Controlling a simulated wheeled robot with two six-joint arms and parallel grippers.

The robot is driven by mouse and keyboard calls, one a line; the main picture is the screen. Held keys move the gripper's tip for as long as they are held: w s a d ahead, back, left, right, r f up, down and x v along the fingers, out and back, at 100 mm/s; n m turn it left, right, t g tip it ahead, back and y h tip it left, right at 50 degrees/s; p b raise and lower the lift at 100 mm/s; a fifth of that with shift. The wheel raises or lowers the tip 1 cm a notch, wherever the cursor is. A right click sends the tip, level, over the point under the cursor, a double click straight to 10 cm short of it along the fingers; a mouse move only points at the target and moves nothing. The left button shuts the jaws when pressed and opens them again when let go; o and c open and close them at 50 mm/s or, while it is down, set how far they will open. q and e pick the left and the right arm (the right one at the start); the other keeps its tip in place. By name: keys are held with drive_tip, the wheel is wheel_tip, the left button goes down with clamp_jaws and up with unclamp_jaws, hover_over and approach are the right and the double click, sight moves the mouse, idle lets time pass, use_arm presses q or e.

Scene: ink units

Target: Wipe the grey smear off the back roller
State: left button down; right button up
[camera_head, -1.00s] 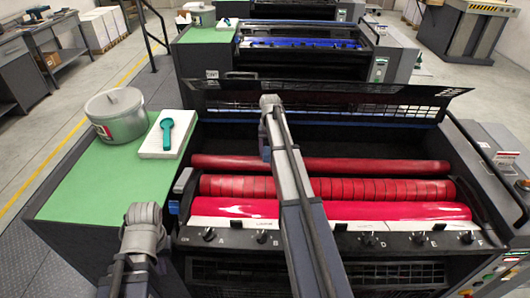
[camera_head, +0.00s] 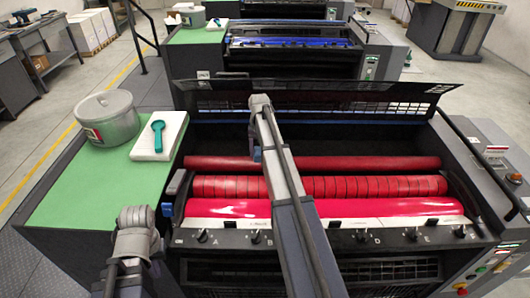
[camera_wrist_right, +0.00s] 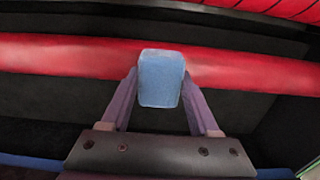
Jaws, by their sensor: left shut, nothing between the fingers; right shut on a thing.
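The back roller (camera_head: 350,164) is a smooth dark red cylinder across the press. In the right wrist view the red roller (camera_wrist_right: 260,70) runs behind my right gripper (camera_wrist_right: 160,95), which is shut on a light blue block (camera_wrist_right: 161,80). The block overlaps the roller in the picture; I cannot tell whether they touch. The roller is paler and greyish beside the block, but I cannot tell smear from sheen. In the head view my right arm crosses the front rollers and hides its gripper. My left arm is at lower left; its fingers are out of sight.
A ribbed red roller (camera_head: 370,187) and a glossy front roller (camera_head: 380,207) lie nearer. A green side table (camera_head: 85,190) holds a grey ink can (camera_head: 110,122) and a white pad (camera_head: 168,143) with a teal tool (camera_head: 157,134). A dark raised guard (camera_head: 330,98) stands behind.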

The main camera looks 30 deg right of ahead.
drive_tip(key=shift+w+a, duration=0.4)
drive_tip(key=shift+a, duration=0.2)
drive_tip(key=shift+r, duration=0.1)
wheel_tip(320, 180, up, 6)
drive_tip(key=p, duration=0.6)
wheel_tip(320, 180, up, 3)
drive_tip(key=p, duration=0.3)
